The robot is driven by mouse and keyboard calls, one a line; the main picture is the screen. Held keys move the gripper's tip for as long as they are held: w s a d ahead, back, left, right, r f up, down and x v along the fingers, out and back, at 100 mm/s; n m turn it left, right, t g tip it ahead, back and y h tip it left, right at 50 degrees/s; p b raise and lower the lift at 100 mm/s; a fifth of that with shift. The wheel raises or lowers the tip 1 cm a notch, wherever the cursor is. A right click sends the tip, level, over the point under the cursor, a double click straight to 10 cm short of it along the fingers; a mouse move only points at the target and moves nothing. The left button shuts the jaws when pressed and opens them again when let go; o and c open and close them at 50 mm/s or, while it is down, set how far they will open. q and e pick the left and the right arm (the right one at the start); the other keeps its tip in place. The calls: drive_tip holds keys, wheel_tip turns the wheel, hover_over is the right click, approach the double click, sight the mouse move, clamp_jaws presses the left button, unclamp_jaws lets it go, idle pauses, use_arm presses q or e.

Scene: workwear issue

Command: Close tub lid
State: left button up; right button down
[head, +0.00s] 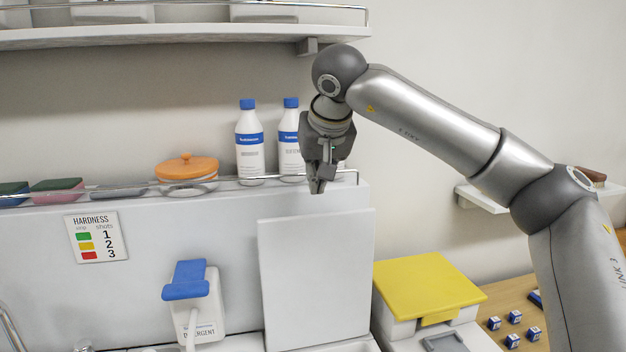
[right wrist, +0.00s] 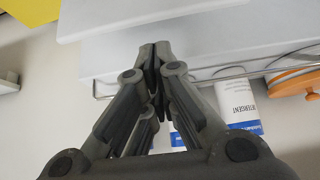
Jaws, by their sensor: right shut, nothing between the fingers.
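A white flat panel (head: 316,280), which looks like the raised tub lid, stands upright against the front of the white back console (head: 215,222). The tub opening below it is not visible; the picture's bottom edge cuts it off. My right gripper (head: 317,188) points down above the panel's top edge, over the console top, with its fingers together and empty. In the right wrist view the closed fingertips (right wrist: 155,46) show in front of the console, near the edge of a white slab (right wrist: 150,14) that seems to be the lid. My left gripper is out of view.
A wire rail (head: 240,181) runs along the console top, with two white bottles (head: 249,150) behind it beside the gripper. A shelf (head: 180,36) hangs above. A yellow-lidded box (head: 425,285) stands right of the panel; a blue-handled dispenser (head: 190,295) is to its left.

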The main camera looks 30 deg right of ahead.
drive_tip(key=p+x, duration=0.1)
drive_tip(key=x, duration=0.6)
drive_tip(key=shift+p, duration=0.4)
drive_tip(key=shift+w+f, duration=0.25)
drive_tip(key=shift+f, duration=0.15)
drive_tip(key=shift+d+f, duration=0.1)
